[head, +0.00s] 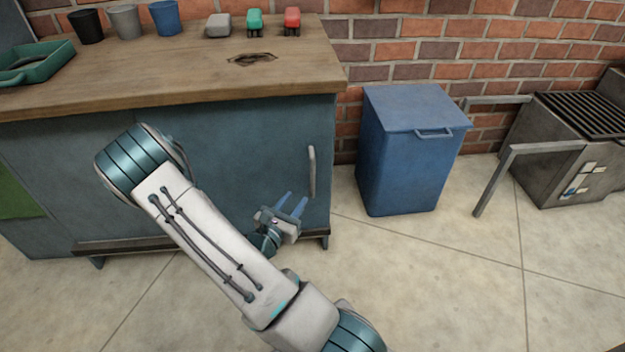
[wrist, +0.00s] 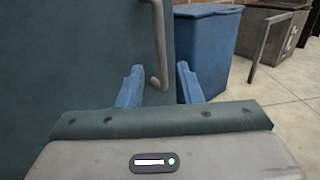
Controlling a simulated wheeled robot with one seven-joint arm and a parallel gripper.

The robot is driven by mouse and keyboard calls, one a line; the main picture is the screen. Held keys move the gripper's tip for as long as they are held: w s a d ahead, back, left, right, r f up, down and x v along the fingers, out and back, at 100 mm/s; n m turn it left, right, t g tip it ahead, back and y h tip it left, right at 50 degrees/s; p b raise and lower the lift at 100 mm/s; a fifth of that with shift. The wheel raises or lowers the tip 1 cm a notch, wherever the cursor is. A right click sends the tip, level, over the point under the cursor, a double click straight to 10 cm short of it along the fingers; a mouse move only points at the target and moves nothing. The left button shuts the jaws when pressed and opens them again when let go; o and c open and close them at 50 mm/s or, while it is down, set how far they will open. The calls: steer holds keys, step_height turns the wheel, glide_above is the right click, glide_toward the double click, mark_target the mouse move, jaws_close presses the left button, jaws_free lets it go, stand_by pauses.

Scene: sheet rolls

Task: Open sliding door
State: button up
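The sliding door (head: 262,135) is the dark blue-grey front panel of a cabinet with a wooden top. A pale vertical bar handle (head: 312,171) sits near its right edge. In the wrist view the handle (wrist: 160,45) rises from just beyond my fingers, its lower end bent toward the panel. My gripper (head: 290,202) is open, with blue fingers, below and left of the handle in the head view. In the wrist view my gripper (wrist: 158,88) has a gap between its fingers, and the handle's lower end shows in that gap. Whether the fingers touch the handle cannot be told.
A blue lidded bin (head: 410,150) stands right of the cabinet. A metal grill unit (head: 575,140) with a bar frame stands farther right. Cups, small coloured items and a green tray (head: 38,62) lie on the wooden top (head: 180,75). The floor in front is clear.

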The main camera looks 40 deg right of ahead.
mark_target(311, 178)
steer(key=b+x, duration=0.2)
steer(key=x, duration=0.9)
steer(key=shift+d+b, duration=0.25)
steer(key=shift+b, duration=0.1)
jaws_close()
